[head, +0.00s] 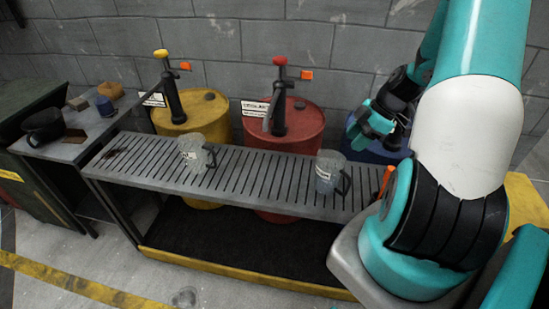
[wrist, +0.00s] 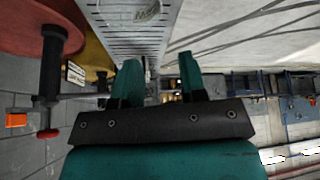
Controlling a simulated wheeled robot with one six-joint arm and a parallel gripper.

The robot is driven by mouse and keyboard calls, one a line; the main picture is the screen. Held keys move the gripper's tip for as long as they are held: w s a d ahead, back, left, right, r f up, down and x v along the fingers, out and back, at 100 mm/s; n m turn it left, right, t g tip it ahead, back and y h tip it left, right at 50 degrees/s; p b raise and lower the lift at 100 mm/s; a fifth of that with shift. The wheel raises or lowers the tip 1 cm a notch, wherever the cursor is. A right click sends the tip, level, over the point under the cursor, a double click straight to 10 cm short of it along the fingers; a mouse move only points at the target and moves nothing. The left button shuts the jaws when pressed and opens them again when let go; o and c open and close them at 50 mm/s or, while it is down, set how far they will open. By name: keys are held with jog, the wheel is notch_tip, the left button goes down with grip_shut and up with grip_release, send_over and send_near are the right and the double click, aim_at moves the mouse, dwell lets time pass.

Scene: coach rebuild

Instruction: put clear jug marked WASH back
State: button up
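Two clear jugs with dark handles and white labels stand apart on a grey slatted rack (head: 262,180). The left jug (head: 194,153) stands in front of the yellow and red drums, and the right jug (head: 329,172) stands near the rack's right end. Their lettering is too small to read, so I cannot tell which is marked WASH. My gripper (head: 368,126) is above the rack's right end, beyond the right jug. In the wrist view my gripper (wrist: 159,68) has its fingers apart with nothing between them. A labelled jug (wrist: 143,10) is cut off at that view's top edge.
A yellow drum (head: 206,118), a red drum (head: 300,135) and a partly hidden blue drum (head: 362,151) stand behind the rack, with pumps on the first two. A side bench (head: 88,118) at left holds small items. The rack between the jugs is clear.

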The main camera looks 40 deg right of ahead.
jog(key=w+a+r+g, duration=0.1)
jog(key=w+a+r, duration=0.1)
jog(key=a+r, duration=0.35)
jog(key=w+a+r+m, duration=0.1)
jog(key=a+r, duration=0.2)
jog(key=a, duration=0.6)
jog(key=w+a+r+g, duration=0.15)
jog(key=a+r, duration=0.25)
jog(key=a, duration=0.4)
jog(key=s+a+r+m, duration=0.1)
jog(key=s+a+r, duration=0.2)
jog(key=s+a, duration=0.4)
jog(key=s+a+r+m, duration=0.2)
jog(key=s+a+r, duration=0.2)
jog(key=a, duration=0.5)
jog(key=s, duration=0.2)
jog(key=shift+s+a+g, duration=0.35)
jog(key=shift+s, duration=0.05)
jog(key=shift+r, duration=0.1)
